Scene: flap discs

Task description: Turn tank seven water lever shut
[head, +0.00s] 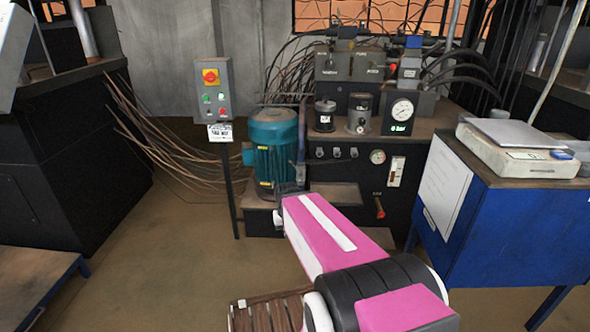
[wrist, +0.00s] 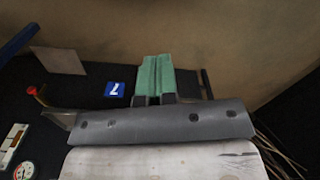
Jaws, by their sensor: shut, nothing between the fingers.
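A lever with a red handle (head: 379,208) sits low on the black front of the hydraulic unit, below the sight glass. In the wrist view the same red-handled lever (wrist: 38,92) is at the left, with a yellowish pivot. A blue plate with a white 7 (wrist: 115,89) lies between the lever and my gripper. My gripper (wrist: 159,76) has green fingers pressed together, with nothing between them. It is to the right of the plate and apart from the lever. In the head view my pink and white arm hides the fingertips and the plate.
A teal motor (head: 273,150) and a control box on a post (head: 214,90) stand left of the unit. A blue cabinet (head: 530,225) with a scale stands close on the right. The unit bears a pressure gauge (head: 402,110). Brown floor is open at left.

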